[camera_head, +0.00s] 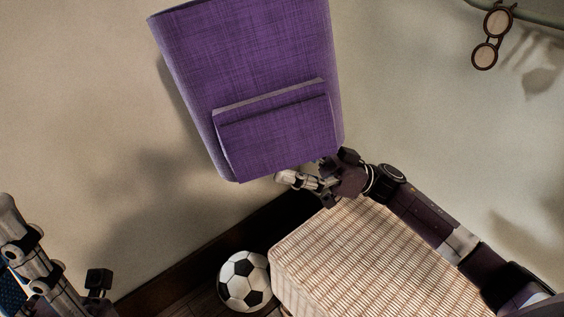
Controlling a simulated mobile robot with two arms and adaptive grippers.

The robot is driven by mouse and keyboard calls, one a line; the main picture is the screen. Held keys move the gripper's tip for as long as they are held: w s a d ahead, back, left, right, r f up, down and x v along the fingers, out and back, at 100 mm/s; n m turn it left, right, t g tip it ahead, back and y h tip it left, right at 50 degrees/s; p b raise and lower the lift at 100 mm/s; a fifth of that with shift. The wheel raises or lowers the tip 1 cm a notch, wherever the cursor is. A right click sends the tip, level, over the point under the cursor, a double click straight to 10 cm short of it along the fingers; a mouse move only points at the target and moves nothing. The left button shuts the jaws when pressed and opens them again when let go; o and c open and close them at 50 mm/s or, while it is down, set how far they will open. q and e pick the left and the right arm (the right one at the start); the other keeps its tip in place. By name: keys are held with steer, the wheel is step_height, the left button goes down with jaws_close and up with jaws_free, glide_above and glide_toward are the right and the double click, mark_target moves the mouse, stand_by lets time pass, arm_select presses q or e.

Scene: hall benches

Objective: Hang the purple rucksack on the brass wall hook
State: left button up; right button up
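The purple rucksack (262,55) fills the upper middle of the head view, slightly tilted, with its front pocket (275,135) facing me. Its top is cut off by the picture edge. My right gripper (318,182) is at the lower right corner of the rucksack, overlapping its bottom edge. I cannot tell whether it touches the rucksack or whether its fingers are closed on anything. The brass wall hook is not visible. Part of my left gripper (97,282) shows at the lower left, well away from the rucksack; its finger state is unclear.
A woven wicker box (370,265) stands below my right forearm. A football (244,280) lies on the floor beside it, near the dark skirting board (205,252). Round goggles (492,38) hang from a rail at the upper right. The wall (90,90) at left is bare.

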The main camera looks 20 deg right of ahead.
steer(key=shift+w+a+f+b, duration=0.1)
steer(key=shift+w+a+b, duration=0.2)
steer(key=shift+w+b, duration=0.4)
steer(key=shift+w+a+f, duration=0.2)
steer(key=shift+w+f, duration=0.1)
steer(key=shift+w, duration=0.25)
steer(key=shift+w+a+f, duration=0.1)
steer(key=shift+w+f, duration=0.1)
steer(key=shift+f, duration=0.15)
steer(key=o, duration=1.8)
steer(key=shift+f, duration=0.15)
